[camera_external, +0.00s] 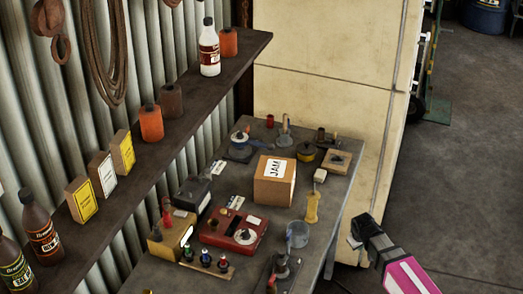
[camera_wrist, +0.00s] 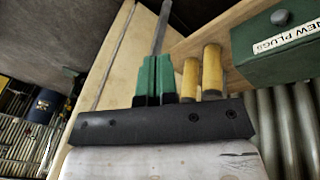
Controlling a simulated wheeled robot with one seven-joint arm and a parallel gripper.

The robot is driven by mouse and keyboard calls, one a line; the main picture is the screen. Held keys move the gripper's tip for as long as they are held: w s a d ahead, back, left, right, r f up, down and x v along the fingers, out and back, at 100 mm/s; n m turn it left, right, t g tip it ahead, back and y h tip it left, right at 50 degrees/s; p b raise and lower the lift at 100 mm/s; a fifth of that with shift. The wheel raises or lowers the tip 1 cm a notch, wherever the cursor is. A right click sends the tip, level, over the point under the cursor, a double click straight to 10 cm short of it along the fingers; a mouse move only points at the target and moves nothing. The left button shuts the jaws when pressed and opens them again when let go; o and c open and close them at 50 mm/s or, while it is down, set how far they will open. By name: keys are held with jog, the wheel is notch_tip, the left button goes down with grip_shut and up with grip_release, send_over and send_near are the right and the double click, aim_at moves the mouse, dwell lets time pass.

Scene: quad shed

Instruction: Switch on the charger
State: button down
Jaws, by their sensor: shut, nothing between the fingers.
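A red box (camera_external: 234,232) with a pale round dial and a white label lies on the grey bench; it looks most like the charger, but no readable label confirms this. Any switch on it is too small to make out. My gripper (camera_external: 355,241) is off the bench's right edge, well apart from the red box. In the wrist view, its green fingers (camera_wrist: 155,80) are together and empty. The red box is not visible in the wrist view.
A cardboard box (camera_external: 274,181) marked JAM stands mid-bench. A black box (camera_external: 193,194), a yellow box (camera_external: 171,242) and a clear cup (camera_external: 298,234) surround the red box. A shelf (camera_external: 150,165) with bottles runs along the wall. A green box (camera_wrist: 275,45) labelled NEW PLUGS shows in the wrist view.

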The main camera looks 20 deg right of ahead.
jog(key=s+a+f+g+y, duration=0.2)
jog(key=s+a+f, duration=0.7)
jog(key=s+f, duration=0.2)
jog(key=shift+s+a+f+m, duration=0.3)
jog(key=shift+s+f, duration=0.1)
jog(key=shift+s, duration=0.6)
dwell(0.6)
